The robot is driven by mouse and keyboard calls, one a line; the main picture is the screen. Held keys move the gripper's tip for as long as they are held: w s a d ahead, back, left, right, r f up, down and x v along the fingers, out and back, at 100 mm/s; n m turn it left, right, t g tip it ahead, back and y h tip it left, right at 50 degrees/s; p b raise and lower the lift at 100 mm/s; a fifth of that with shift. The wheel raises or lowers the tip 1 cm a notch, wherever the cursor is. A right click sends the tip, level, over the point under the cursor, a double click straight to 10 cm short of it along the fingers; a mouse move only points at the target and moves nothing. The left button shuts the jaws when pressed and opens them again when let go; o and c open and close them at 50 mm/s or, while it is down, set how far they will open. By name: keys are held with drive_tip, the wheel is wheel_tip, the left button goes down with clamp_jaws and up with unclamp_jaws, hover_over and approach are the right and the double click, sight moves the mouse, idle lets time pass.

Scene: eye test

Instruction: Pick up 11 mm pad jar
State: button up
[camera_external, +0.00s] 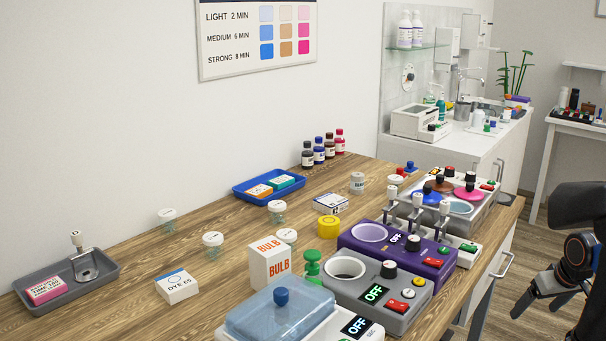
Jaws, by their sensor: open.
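Several small clear jars with white lids stand on the wooden table; their lid markings are too small to read, so I cannot tell which is the 11 mm pad jar. One jar (167,218) is at the back left, another jar (212,244) is in front of it. A third jar (277,212) stands near the blue tray, and one more jar (287,238) is partly hidden behind the bulb box. My dark gripper (537,308) is at the lower right, beyond the table's right edge. It is open, empty and well apart from the jars.
A grey tray (112,270), dye box (177,287), bulb box (270,263) and blue tray (245,195) surround the jars. A blue-lidded device (255,318), grey heater (335,290) and purple heater (440,268) line the front right edge. Bare wood lies front left.

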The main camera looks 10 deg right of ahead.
drive_tip(key=c, duration=0.5)
wheel_tip(320, 180, up, 29)
drive_tip(key=w+a+r+n+g, duration=0.1)
drive_tip(key=w+a+r+n, duration=0.15)
drive_tip(key=w, duration=0.55)
drive_tip(key=w+a+r+n+g, duration=0.1)
drive_tip(key=w+a+r+n, duration=0.1)
drive_tip(key=w+r, duration=0.35)
drive_tip(key=n+g+h, duration=0.1)
drive_tip(key=n+g, duration=0.2)
drive_tip(key=n, duration=0.6)
hover_over(395, 177)
drive_tip(key=shift+a+f, duration=0.2)
drive_tip(key=shift+f, duration=3.1)
drive_tip(key=shift+a+f, duration=0.15)
drive_tip(key=shift+f, duration=3.15)
drive_tip(key=shift+s+d+f, duration=0.1)
drive_tip(key=shift+d+f, duration=0.05)
drive_tip(key=shift+f, duration=1.15)
drive_tip(key=shift+w+d+f, duration=0.1)
drive_tip(key=shift+d+f, duration=0.05)
drive_tip(key=shift+f, duration=1.1)
drive_tip(key=shift+s+d+f, duration=0.1)
drive_tip(key=shift+d+f, duration=0.05)
drive_tip(key=shift+f, duration=1.15)
